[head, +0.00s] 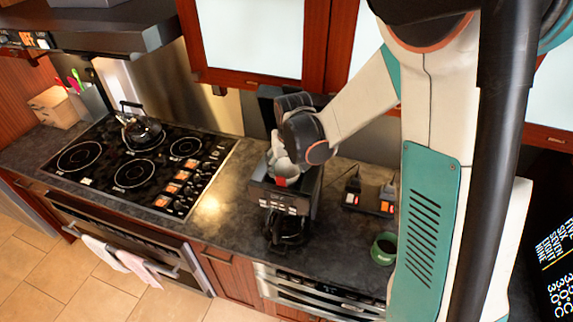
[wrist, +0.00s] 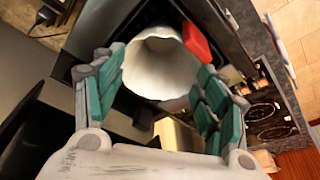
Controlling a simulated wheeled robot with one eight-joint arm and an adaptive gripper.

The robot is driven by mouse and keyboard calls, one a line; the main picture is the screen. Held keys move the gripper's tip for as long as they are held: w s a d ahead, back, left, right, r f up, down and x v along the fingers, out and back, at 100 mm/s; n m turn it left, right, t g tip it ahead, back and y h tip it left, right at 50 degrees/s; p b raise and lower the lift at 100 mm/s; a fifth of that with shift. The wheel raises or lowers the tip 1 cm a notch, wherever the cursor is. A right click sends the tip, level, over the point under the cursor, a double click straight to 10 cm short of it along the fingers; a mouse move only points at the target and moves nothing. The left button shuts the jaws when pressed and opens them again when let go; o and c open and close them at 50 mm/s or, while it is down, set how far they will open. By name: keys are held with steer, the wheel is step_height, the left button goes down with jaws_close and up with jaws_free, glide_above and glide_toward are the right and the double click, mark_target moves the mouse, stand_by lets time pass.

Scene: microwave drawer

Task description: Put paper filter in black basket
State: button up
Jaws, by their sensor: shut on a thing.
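The white paper filter (wrist: 158,68) is a fluted cup between the teal finger pads of my gripper (wrist: 160,80) in the wrist view, its wide opening facing the camera. In the head view, my gripper (head: 280,160) is over the top of the black coffee maker (head: 285,200), and the filter is hard to separate from the pale fingers. A red tab (wrist: 195,42) sits beside the filter's rim, and it also shows at the coffee maker's upper front (head: 281,182). The black basket cannot be clearly made out; the filter and gripper cover that area.
A glass carafe (head: 287,228) is in the coffee maker's lower part. A stove with a kettle (head: 139,130) is at the left. A green cup (head: 384,249) and a small dark rack (head: 370,195) are at the right. Cabinets (head: 265,45) hang behind. Counter between stove and coffee maker is clear.

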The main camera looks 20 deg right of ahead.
steer(key=shift+f, duration=0.25)
steer(key=shift+f, duration=0.15)
steer(key=o, duration=0.8)
steer(key=shift+c, duration=0.2)
